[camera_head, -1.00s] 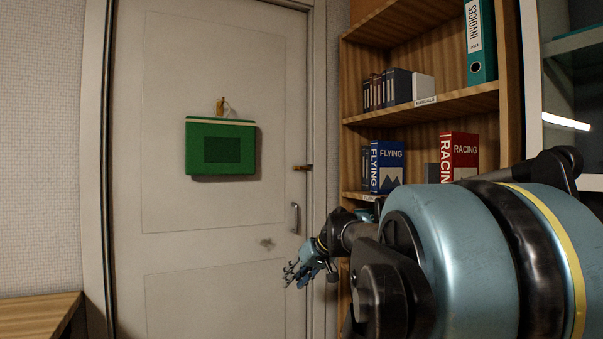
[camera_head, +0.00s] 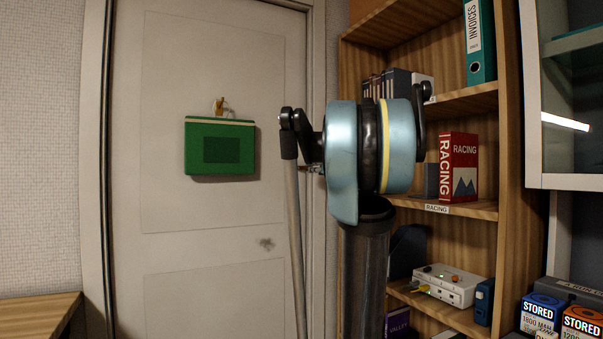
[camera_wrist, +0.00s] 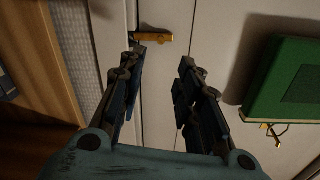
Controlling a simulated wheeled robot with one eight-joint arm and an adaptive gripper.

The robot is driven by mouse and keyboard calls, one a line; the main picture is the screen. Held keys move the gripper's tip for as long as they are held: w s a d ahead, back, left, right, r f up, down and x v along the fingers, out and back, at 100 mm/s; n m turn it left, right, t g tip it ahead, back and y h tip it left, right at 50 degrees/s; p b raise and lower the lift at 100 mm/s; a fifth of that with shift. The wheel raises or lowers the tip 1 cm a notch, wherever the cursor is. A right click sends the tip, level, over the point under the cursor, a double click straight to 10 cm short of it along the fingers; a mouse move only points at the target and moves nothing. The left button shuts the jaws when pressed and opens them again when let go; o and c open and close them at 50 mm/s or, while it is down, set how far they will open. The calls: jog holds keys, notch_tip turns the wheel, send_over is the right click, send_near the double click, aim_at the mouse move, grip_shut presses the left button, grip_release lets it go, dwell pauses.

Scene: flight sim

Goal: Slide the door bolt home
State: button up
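The brass door bolt (camera_wrist: 152,37) sits across the seam at the door's edge in the wrist view, near the top of the picture. In the head view my arm largely covers the bolt's area. The pale door (camera_head: 210,70) looks closed in its frame. My gripper (camera_wrist: 162,62) is open and empty in the wrist view, its two dark fingers well apart. Its fingertips point toward the bolt, which lies just beyond them, nearer the left finger. Whether that finger touches the bolt I cannot tell. My gripper is hidden in the head view.
A green folder (camera_head: 220,165) hangs from a hook (camera_head: 219,106) on the door; it also shows at right in the wrist view (camera_wrist: 292,85). A wooden bookshelf (camera_head: 470,212) stands right of the door, close to my arm. A wooden surface (camera_head: 35,312) is at lower left.

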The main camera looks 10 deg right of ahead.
jog(key=x, duration=1.4)
jog(key=shift+w+a, duration=0.2)
jog(key=shift+w, duration=0.15)
jog(key=shift+f, duration=0.1)
